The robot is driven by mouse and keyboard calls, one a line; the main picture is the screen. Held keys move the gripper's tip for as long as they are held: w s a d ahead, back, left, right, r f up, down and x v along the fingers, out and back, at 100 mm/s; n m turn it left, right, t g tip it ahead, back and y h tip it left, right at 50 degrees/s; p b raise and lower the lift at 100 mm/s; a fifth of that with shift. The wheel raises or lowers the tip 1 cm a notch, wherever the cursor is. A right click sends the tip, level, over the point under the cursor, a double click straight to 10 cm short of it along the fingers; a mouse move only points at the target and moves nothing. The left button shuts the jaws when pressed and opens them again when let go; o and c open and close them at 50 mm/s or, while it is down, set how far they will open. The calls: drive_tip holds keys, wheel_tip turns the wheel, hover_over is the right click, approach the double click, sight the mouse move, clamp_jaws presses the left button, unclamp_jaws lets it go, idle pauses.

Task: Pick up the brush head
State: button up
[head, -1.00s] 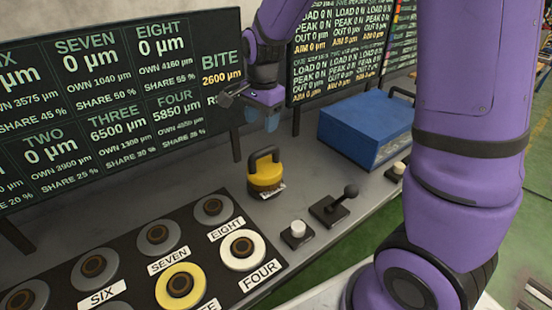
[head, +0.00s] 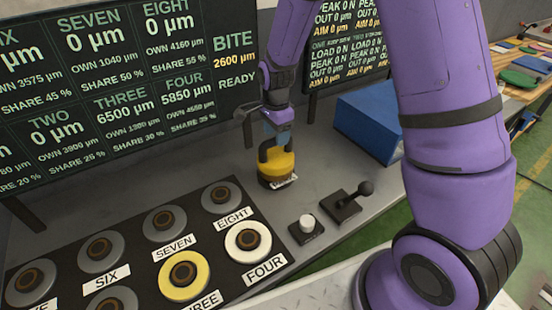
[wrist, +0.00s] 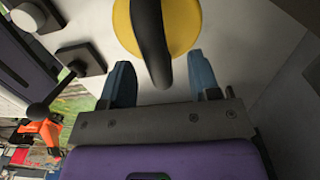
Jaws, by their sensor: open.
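The brush head (head: 277,166) is a yellow round block with a dark arched handle and a dark lower rim. It stands upright on the grey bench, in front of the display board. In the wrist view the yellow top (wrist: 187,22) and the dark handle (wrist: 152,42) are at the top centre. My gripper (head: 274,136) is directly above the brush head, pointing down. Its blue fingers (wrist: 160,82) are apart, with the handle reaching between them. I see no clear contact. In the head view the fingers partly overlap the handle.
A black panel with several ringed dials (head: 185,274) lies to the left. A white button (head: 307,223) and a black lever (head: 352,198) stand to the right in front. A blue box (head: 368,122) is farther right. The display board (head: 120,90) rises close behind.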

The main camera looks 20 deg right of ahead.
sight(275, 154)
wheel_tip(275, 154, down, 5)
drive_tip(key=shift+s+a+r, duration=0.1)
drive_tip(key=shift+s+a, duration=0.05)
drive_tip(key=shift+c, duration=0.2)
clamp_jaws()
